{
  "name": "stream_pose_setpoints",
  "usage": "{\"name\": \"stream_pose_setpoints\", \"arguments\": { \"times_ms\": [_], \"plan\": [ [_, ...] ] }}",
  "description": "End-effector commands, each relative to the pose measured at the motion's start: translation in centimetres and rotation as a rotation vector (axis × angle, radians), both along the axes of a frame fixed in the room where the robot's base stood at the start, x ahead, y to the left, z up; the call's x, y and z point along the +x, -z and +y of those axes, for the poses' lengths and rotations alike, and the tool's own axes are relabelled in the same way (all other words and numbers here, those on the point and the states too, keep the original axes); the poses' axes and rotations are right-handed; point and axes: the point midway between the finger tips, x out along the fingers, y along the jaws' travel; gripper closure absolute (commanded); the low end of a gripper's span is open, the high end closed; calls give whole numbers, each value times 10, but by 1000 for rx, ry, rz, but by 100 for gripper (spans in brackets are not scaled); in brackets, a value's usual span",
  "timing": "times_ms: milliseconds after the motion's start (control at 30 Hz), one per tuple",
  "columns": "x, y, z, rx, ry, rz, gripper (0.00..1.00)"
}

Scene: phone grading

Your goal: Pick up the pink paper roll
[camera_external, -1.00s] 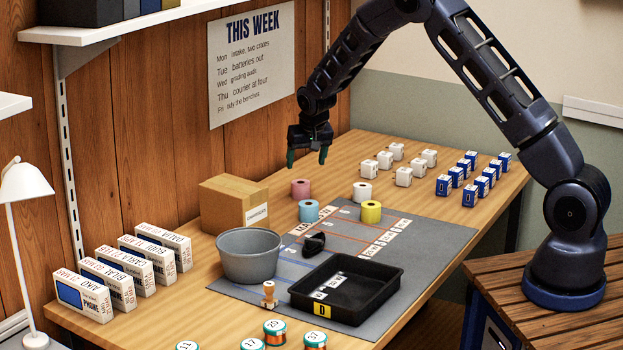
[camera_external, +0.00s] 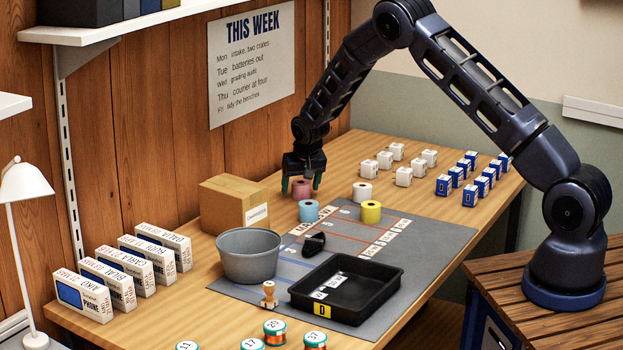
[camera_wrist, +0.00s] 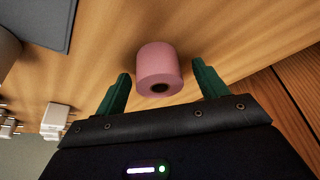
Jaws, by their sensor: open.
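The pink paper roll (camera_external: 300,188) stands upright on the wooden table, behind the blue roll and in front of the wood wall. In the wrist view the pink roll (camera_wrist: 159,70) shows its dark core hole and lies ahead of and between the two green fingertips. My gripper (camera_external: 301,184) is open and points down just above the pink roll, with a finger to either side of it. In the wrist view my gripper (camera_wrist: 162,85) is open and empty, with clear space on both sides of the roll.
A blue roll (camera_external: 308,210) stands close in front of the pink one. A white roll (camera_external: 362,192) and a yellow roll (camera_external: 371,211) stand to the right. A cardboard box (camera_external: 233,203) is to the left. A grey mat (camera_external: 440,238) carries a black tray (camera_external: 375,295).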

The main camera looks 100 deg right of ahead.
Motion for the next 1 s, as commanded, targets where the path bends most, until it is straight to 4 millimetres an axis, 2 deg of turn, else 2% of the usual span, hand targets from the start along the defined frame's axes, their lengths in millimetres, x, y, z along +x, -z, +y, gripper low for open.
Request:
{"name": "stream_pose_setpoints", "arguments": {
  "times_ms": [233, 400, 500, 833, 1000],
  "plan": [
    [0, 2, -2, -1, 0, 0, 28],
    [0, 2, -2, -1, 0, 0, 62],
    [0, 2, -2, -1, 0, 0, 77],
    [0, -4, -2, -2, 0, 0, 77],
    [0, -27, -2, -5, 0, -1, 77]
  ]
}}
